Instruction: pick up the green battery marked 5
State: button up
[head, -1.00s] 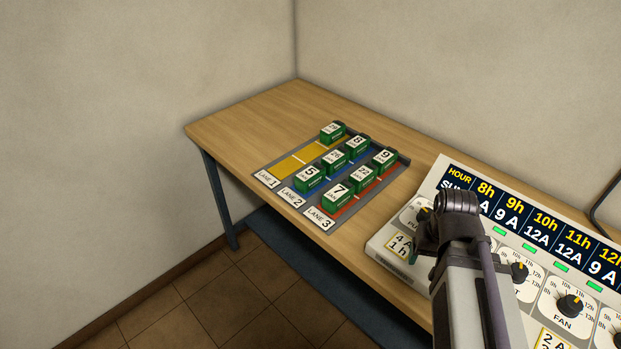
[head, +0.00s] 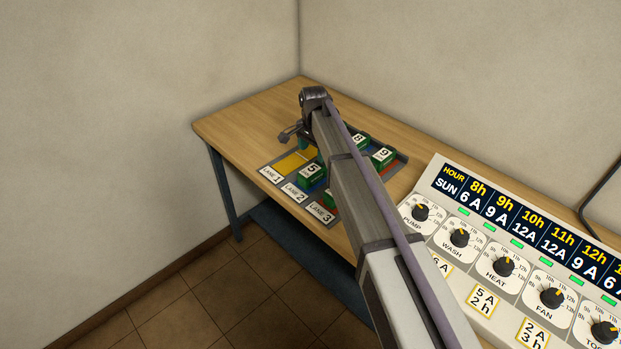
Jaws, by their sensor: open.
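The green battery marked 5 (head: 312,173) stands upright at the front of the blue lane 2, its white number label facing up. My gripper (head: 291,134) is open, above the table over the far part of lane 1, beyond battery 5 and slightly left of it in the head view. It looks apart from battery 5 and holds nothing that I can see. My forearm crosses the picture just right of battery 5 and hides some batteries behind it.
Green batteries marked 8 (head: 359,139) and 9 (head: 382,157) stand at the far ends of lanes 2 and 3. The battery in front of lane 3 (head: 329,199) is mostly hidden. Lane 1 (head: 292,163) shows bare yellow. A control panel (head: 480,250) stands at right.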

aim_at(313, 169)
notch_tip(313, 169, down, 9)
jog(key=b, duration=0.7)
jog(key=shift+a+f+b, duration=0.1)
jog(key=shift+f+b, duration=0.1)
jog(key=shift+b, duration=0.2)
jog(key=shift+r, duration=0.25)
jog(key=shift+c, duration=0.3)
jog(key=c, duration=1.3)
